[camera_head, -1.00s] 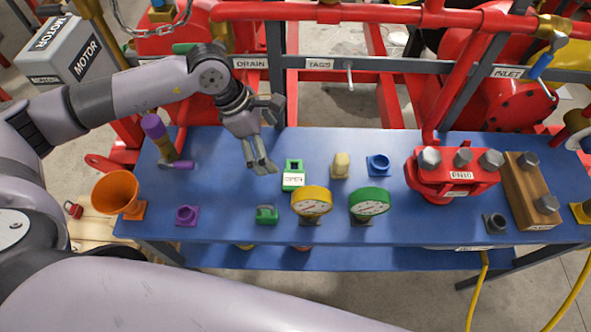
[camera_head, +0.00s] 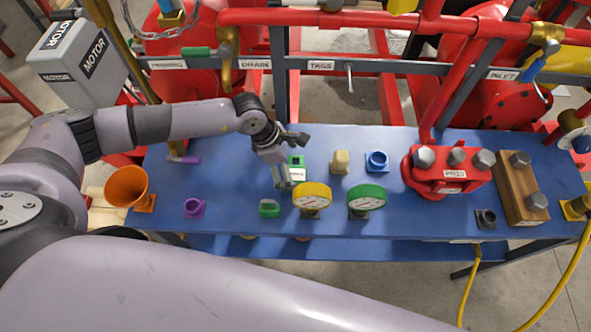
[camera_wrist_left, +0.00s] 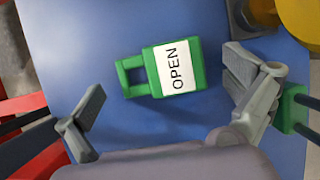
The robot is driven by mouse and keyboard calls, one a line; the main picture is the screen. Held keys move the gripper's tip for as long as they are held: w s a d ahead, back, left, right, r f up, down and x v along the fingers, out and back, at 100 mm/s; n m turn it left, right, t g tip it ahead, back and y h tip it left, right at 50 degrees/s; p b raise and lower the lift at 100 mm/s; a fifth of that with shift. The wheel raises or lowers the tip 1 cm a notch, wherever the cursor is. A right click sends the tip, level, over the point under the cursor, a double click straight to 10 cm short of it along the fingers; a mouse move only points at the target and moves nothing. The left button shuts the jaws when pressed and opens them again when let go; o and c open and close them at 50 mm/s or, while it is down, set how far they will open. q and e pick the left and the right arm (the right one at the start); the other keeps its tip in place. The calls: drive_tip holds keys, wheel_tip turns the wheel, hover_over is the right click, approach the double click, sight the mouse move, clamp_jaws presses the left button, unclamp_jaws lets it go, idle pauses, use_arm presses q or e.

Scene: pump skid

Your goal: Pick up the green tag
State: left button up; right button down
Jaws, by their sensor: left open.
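The green tag (camera_wrist_left: 150,84) lies flat on the blue bench, with a white label reading OPEN, in the left wrist view. It lies between my left gripper's spread fingers in that view, apart from both. In the head view the green tag (camera_head: 297,162) is partly hidden behind my left gripper (camera_head: 289,160). The left gripper (camera_wrist_left: 165,95) is open and empty, above the bench close to the tag. My right gripper does not show.
On the blue bench (camera_head: 235,215), a yellow gauge (camera_head: 311,196) and a small green block (camera_head: 269,208) stand near the tag. A green gauge (camera_head: 366,197), a beige block (camera_head: 340,162) and a blue fitting (camera_head: 377,161) stand to the right. An orange funnel (camera_head: 126,187) is at left.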

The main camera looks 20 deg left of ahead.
sight(292, 169)
use_arm(q)
drive_tip(key=shift+c, duration=1.4)
drive_tip(key=c, duration=0.9)
drive_tip(key=shift+r, duration=0.2)
drive_tip(key=shift+c, duration=0.2)
wheel_tip(292, 169, up, 20)
drive_tip(key=b, duration=0.4)
drive_tip(key=shift+f+b, duration=0.15)
drive_tip(key=shift+b, duration=0.2)
